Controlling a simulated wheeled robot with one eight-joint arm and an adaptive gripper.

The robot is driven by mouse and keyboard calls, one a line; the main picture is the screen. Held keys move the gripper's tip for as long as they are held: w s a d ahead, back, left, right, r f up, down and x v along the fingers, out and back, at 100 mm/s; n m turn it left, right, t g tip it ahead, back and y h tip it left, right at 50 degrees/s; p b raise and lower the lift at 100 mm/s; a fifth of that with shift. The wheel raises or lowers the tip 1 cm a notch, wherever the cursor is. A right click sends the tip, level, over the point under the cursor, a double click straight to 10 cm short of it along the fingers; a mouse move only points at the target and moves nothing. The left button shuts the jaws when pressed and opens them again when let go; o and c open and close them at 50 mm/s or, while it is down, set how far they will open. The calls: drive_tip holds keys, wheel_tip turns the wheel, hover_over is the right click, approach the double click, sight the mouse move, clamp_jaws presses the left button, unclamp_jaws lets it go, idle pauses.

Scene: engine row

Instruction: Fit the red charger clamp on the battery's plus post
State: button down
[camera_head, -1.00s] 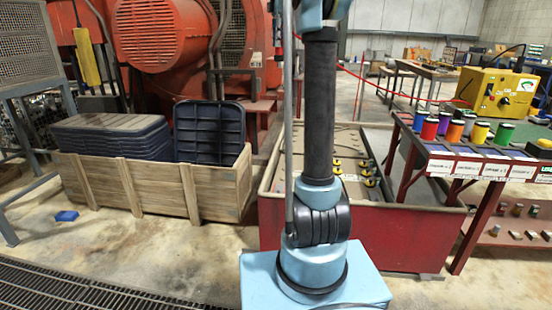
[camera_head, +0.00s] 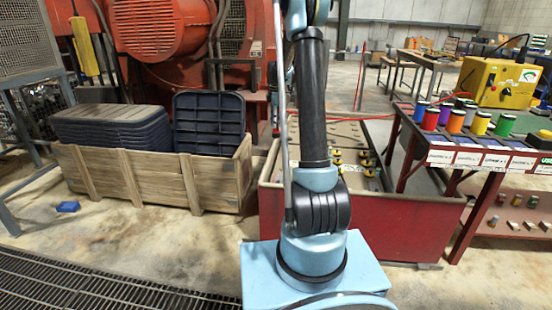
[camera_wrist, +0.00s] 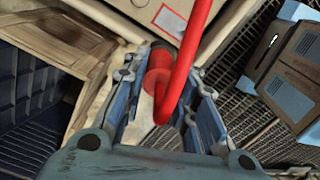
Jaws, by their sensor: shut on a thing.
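My gripper (camera_wrist: 162,95) is shut on the red charger clamp (camera_wrist: 158,66), which shows between its two blue fingers in the wrist view. A thick red cable (camera_wrist: 185,60) loops from the clamp up past the top of that view. A beige surface (camera_wrist: 130,18) with a red-bordered label lies beyond the clamp, likely the battery. In the head view the battery's beige top (camera_head: 345,135) with several yellow-and-black caps sits in a red tray (camera_head: 400,235), partly hidden by my arm. I cannot make out the plus post. My gripper is outside the head view.
A wooden crate (camera_head: 105,180) with dark blue lids stands left of the tray. A red-framed table (camera_head: 465,180) with coloured spools and a yellow charger box (camera_head: 500,82) stands right. A floor grating (camera_head: 100,285) runs along the front left.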

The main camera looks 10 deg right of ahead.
drive_tip(key=s+f, duration=0.3)
drive_tip(key=f, duration=0.4)
drive_tip(key=s+f, duration=0.4)
drive_tip(key=f, duration=0.4)
drive_tip(key=shift+f, duration=0.3)
drive_tip(key=shift+m, duration=0.3)
drive_tip(key=shift+f, duration=0.1)
drive_tip(key=shift+s+f, duration=0.1)
drive_tip(key=shift+f, duration=3.55)
drive_tip(key=c, duration=1.2)
unclamp_jaws()
